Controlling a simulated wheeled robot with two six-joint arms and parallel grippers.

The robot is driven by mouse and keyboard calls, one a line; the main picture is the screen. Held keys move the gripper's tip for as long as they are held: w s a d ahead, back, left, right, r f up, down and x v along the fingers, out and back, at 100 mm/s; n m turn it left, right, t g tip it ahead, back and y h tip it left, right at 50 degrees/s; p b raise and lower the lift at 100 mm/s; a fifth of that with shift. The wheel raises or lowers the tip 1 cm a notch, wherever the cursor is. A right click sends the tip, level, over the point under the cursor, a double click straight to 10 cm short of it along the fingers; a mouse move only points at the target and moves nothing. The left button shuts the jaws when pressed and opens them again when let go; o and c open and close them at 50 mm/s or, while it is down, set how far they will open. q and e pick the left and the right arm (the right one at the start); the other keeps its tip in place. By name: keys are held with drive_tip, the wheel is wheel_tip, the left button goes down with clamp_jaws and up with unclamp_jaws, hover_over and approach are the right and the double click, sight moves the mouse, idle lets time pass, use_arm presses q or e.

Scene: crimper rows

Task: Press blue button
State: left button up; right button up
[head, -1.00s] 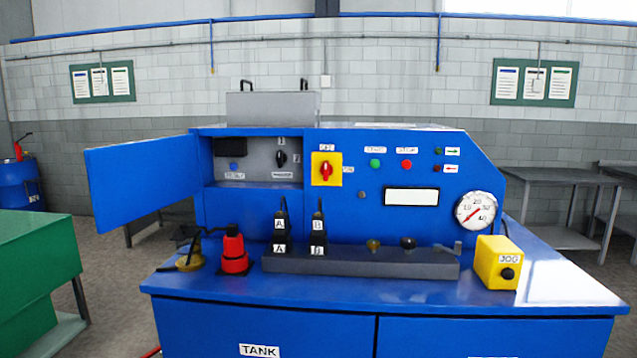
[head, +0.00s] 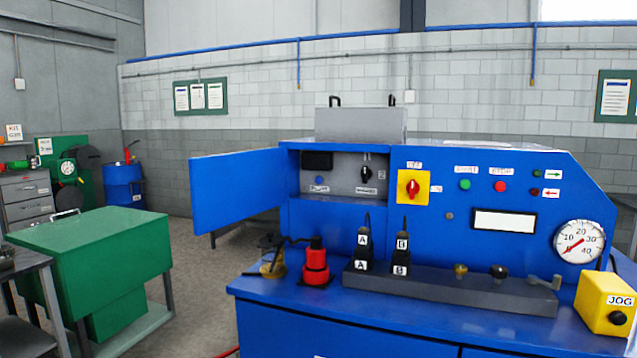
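A small blue button (head: 319,180) sits on the grey inner panel (head: 340,178) of the open compartment, at the left of the blue machine (head: 430,225). A label is under the button, too small to read surely. A black rotary knob (head: 367,174) is to its right and a dark box or display (head: 317,160) is above it. The compartment's blue door (head: 237,190) is swung open to the left. Neither of my grippers is in view.
A red-and-black cylinder (head: 315,264) and a dark manifold bar with plugs (head: 450,290) stand on the machine's ledge. A yellow JOG box (head: 607,303) is at the right. A green cabinet (head: 85,250) stands left, with bare floor (head: 200,270) between.

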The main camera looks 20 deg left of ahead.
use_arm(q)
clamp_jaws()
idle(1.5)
